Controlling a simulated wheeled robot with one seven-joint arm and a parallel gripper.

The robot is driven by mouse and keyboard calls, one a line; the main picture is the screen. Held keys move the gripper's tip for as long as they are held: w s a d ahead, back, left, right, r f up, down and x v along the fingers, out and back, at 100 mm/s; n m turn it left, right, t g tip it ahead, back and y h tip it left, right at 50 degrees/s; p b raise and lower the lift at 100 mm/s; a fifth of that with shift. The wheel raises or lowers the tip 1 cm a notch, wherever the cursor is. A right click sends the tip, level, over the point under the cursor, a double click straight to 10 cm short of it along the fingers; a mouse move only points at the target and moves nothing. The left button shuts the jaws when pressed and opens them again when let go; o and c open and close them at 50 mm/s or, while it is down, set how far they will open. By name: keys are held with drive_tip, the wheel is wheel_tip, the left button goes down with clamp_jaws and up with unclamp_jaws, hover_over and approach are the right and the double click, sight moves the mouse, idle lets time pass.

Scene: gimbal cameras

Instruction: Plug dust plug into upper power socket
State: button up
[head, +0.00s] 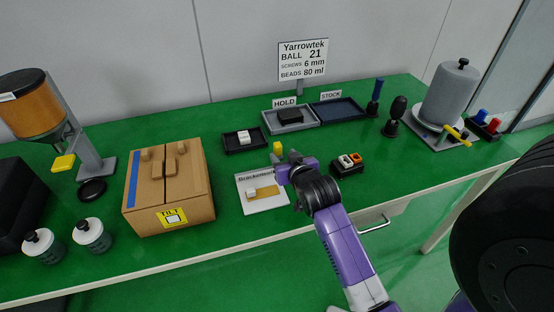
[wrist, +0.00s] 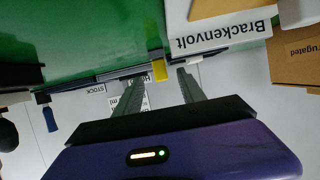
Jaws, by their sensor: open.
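My gripper (wrist: 158,78) is open, with its two fingers apart in the wrist view. A small yellow block (wrist: 159,70) shows between the fingertips there; I cannot tell how far beyond them it is. In the head view the yellow block (head: 277,148) stands upright just behind my gripper (head: 284,170). A white board labelled Brackenvolt (head: 278,202) lies in front of the gripper, bearing a tan strip and a small white block (head: 251,195). I cannot make out which piece is the dust plug, and no power socket can be clearly told.
A cardboard box (head: 170,205) stands left of the board. Behind are a black tray (head: 231,147) with a white piece, the HOLD tray (head: 275,127) and the STOCK tray (head: 330,118). A black holder (head: 340,170) with white and orange pieces is close on the right.

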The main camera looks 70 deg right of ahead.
sight(279, 150)
drive_tip(key=shift+x, duration=3.6)
drive_tip(key=shift+c, duration=0.5)
clamp_jaws()
